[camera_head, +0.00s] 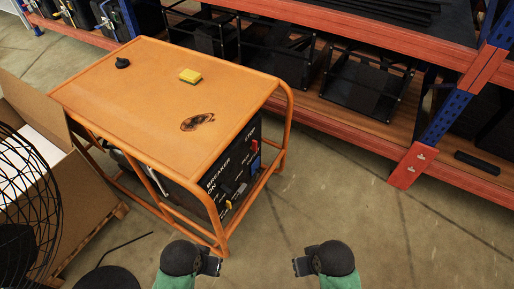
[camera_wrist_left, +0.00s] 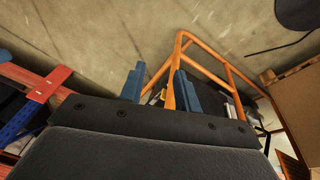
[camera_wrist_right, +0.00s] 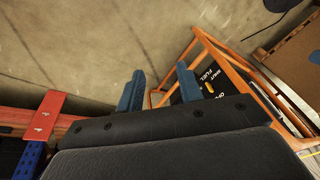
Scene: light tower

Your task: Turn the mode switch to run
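An orange-framed generator (camera_head: 150,95) stands left of centre in the head view. Its black control panel (camera_head: 238,176) is on the side facing right, seen at a steep slant, with white lettering including "BREAKER" and "ON". A blue part and a yellow part show on it; I cannot tell which control is the mode switch or how it is set. My left gripper (camera_head: 214,266) is open and empty, in front of the generator's near corner and apart from it. My right gripper (camera_head: 299,266) is open and empty, further right over bare floor. Part of the panel (camera_wrist_right: 191,86) also shows in the right wrist view.
A yellow sponge-like block (camera_head: 190,76), a small black knob-like piece (camera_head: 122,62) and a dark stain lie on the generator top. A black wire fan (camera_head: 30,215) and cardboard box (camera_head: 85,205) stand left. An orange-and-blue shelf rack (camera_head: 400,165) runs behind. Floor right of the generator is clear.

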